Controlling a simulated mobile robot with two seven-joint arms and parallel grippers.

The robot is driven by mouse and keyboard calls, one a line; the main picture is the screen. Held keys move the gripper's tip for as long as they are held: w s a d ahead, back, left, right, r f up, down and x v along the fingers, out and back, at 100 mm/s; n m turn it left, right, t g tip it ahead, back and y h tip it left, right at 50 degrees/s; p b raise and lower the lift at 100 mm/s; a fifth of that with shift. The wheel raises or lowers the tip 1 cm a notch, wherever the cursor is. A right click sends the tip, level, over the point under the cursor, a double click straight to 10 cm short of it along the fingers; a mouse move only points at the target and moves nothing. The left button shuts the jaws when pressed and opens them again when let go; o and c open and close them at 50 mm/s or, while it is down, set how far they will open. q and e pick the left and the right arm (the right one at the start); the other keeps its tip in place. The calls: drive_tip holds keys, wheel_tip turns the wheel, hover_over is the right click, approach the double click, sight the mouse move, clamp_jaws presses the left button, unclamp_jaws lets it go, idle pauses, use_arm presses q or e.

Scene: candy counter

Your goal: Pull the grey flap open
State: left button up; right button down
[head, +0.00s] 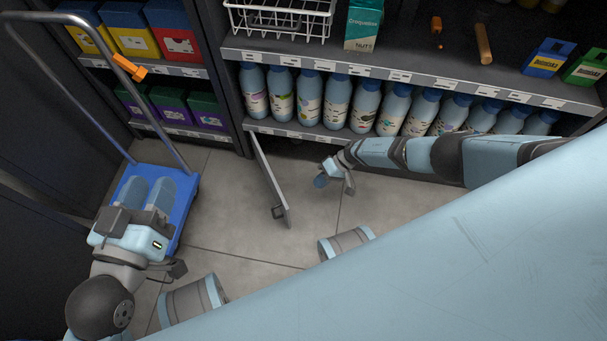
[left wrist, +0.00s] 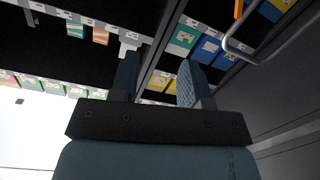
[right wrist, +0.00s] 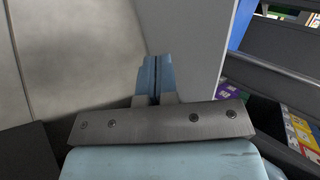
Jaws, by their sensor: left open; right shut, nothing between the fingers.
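The grey flap (head: 268,178) shows in the head view as a thin panel. It stands swung out from the base of the bottle shelf, joined near the upright at its far end. A small dark handle (head: 278,212) is near its free end. My right gripper (head: 322,181) is shut and empty, just right of the flap. In the right wrist view its closed fingers (right wrist: 156,68) are in front of the pale flap (right wrist: 195,35); I cannot tell whether they touch. My left gripper (head: 147,192) is open and empty, over the blue trolley, away from the flap.
A blue trolley (head: 190,205) with a metal handle (head: 52,67) stands at the left. Shelves ahead hold a row of blue bottles (head: 309,98), boxes and a white wire basket (head: 280,20). The tiled floor (head: 235,215) around the flap is clear.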

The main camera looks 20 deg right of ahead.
use_arm(q)
drive_tip(key=w+m+b, duration=0.1)
drive_tip(key=b, duration=0.1)
drive_tip(key=a+m+b, duration=0.1)
drive_tip(key=b, duration=0.1)
drive_tip(key=w+f+m+t+b, duration=0.1)
drive_tip(key=shift+w+a+m+h+b, duration=0.3)
drive_tip(key=shift+b, duration=0.1)
use_arm(e)
drive_tip(key=a+r+x, duration=0.2)
drive_tip(key=x, duration=1)
use_arm(q)
drive_tip(key=shift+r, duration=0.15)
use_arm(e)
drive_tip(key=shift+a, duration=0.1)
